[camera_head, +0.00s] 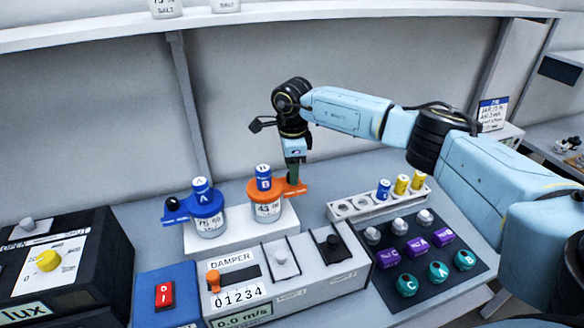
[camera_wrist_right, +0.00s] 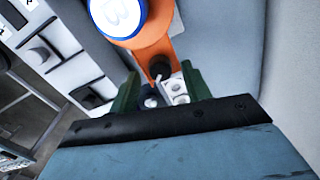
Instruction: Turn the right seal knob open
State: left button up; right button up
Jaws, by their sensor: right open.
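The right jar (camera_head: 266,209) has an orange lid (camera_head: 262,196) marked B, with an orange side arm (camera_head: 293,189) reaching right. My right gripper (camera_head: 294,177) points down over the end of that side arm. In the right wrist view my green fingers (camera_wrist_right: 160,78) are open, one on each side of a small dark knob (camera_wrist_right: 159,70) at the end of the orange arm (camera_wrist_right: 152,47). I cannot tell whether they touch it. In the head view the gripper hides this knob.
Both jars stand on a white block (camera_head: 232,236). In front are the damper box (camera_head: 290,279) with levers and a blue box with a red switch (camera_head: 165,294). To the right are a vial rack (camera_head: 350,210) and a dark tray (camera_head: 396,271) of knobs. A lux box (camera_head: 65,262) stands left.

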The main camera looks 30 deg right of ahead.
jog(key=shift+f, duration=0.4)
pick_arm(q)
jog(key=shift+s, duration=0.25)
pick_arm(e)
jog(key=shift+c, duration=0.3)
jog(key=c, duration=0.9)
pick_arm(q)
jog(key=shift+s, duration=0.15)
pick_arm(e)
jog(key=shift+c, duration=0.2)
